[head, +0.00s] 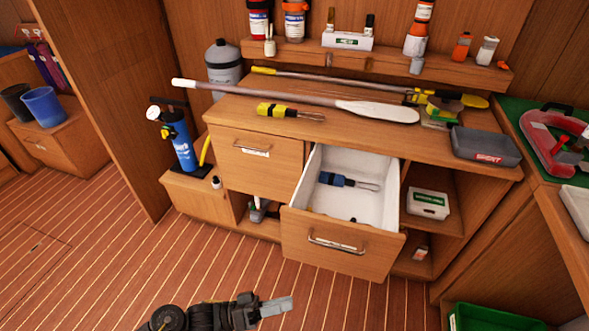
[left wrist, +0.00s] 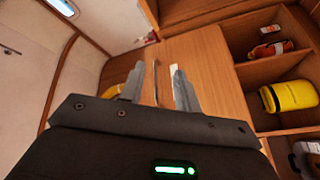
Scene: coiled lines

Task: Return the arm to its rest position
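My left gripper (head: 277,306) is low at the front in the head view, over the plank floor and in front of the open drawer (head: 343,241). In the left wrist view its two fingers (left wrist: 168,88) stand apart with nothing held between them. A blue-handled tool with metal prongs (head: 336,180) lies inside the white-lined drawer, well away from the gripper. A similar yellow-handled tool (head: 272,109) lies on the countertop. My right gripper is in neither view.
The drawer juts out from the wooden cabinet (head: 245,170). A paddle (head: 376,111) and a dark grey case (head: 485,146) lie on the countertop. A green crate (head: 490,320) stands at the lower right. The floor (head: 90,260) at left is clear.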

